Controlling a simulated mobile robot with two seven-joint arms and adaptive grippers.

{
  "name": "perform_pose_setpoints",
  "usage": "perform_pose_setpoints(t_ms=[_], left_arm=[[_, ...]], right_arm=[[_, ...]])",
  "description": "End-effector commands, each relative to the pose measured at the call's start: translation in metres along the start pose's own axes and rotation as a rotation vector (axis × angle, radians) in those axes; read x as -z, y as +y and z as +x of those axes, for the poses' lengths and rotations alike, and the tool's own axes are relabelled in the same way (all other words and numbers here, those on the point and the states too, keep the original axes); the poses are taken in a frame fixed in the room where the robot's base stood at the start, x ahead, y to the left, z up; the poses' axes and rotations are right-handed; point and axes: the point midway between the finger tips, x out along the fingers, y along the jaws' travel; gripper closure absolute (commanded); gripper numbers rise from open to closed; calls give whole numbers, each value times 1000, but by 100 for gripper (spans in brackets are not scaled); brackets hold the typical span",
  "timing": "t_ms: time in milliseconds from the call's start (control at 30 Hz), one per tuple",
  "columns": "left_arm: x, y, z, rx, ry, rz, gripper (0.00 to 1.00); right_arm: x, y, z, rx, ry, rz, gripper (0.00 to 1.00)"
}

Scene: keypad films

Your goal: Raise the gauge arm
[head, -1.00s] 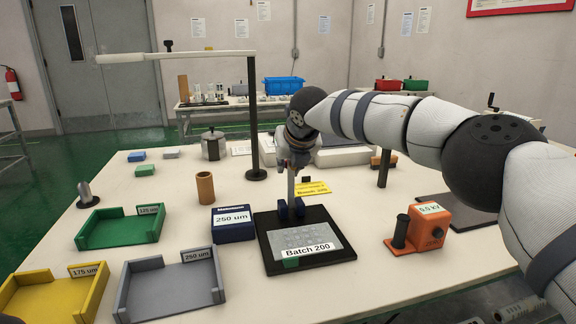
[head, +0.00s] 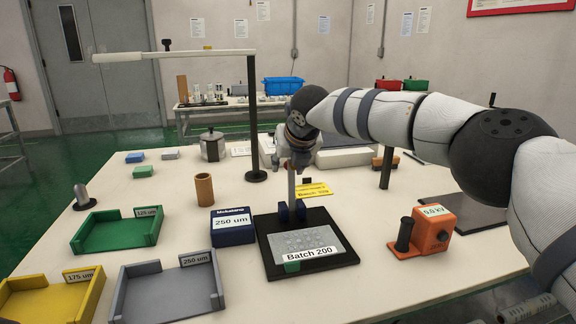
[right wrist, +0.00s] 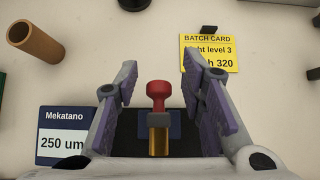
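The gauge stands on a black base plate (head: 345,254) in the head view, with blue hinge blocks (head: 292,211) at its back edge. A grey upright bar, which I take as the gauge arm (head: 291,188), rises from between these blocks. A red knob (right wrist: 158,90) on a brass-coloured piece (right wrist: 159,140) shows in the right wrist view. My right gripper (head: 291,160) is over the bar's top. Its open fingers stand on both sides of the knob, with gaps visible. A clear film marked Batch 200 (head: 305,243) lies on the plate. My left gripper is not in view.
A blue 250 um box (head: 232,228) and brown cylinder (head: 204,190) stand left of the gauge. An orange meter (head: 434,232) stands right. A yellow batch card (head: 313,190) is behind. Green (head: 118,244), yellow and grey trays lie left. A tall black post (head: 254,120) stands behind.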

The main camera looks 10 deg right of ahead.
Motion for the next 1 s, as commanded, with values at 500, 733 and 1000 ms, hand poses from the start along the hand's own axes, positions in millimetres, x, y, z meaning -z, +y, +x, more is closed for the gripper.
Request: perform_pose_setpoints(t_ms=[500, 733, 1000], left_arm=[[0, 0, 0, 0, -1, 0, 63], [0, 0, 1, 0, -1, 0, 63], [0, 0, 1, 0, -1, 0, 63]], right_arm=[[0, 0, -59, -3, 1, -2, 63], [1, 0, -108, -1, 3, -1, 63], [1, 0, -119, 0, 4, 0, 63]])
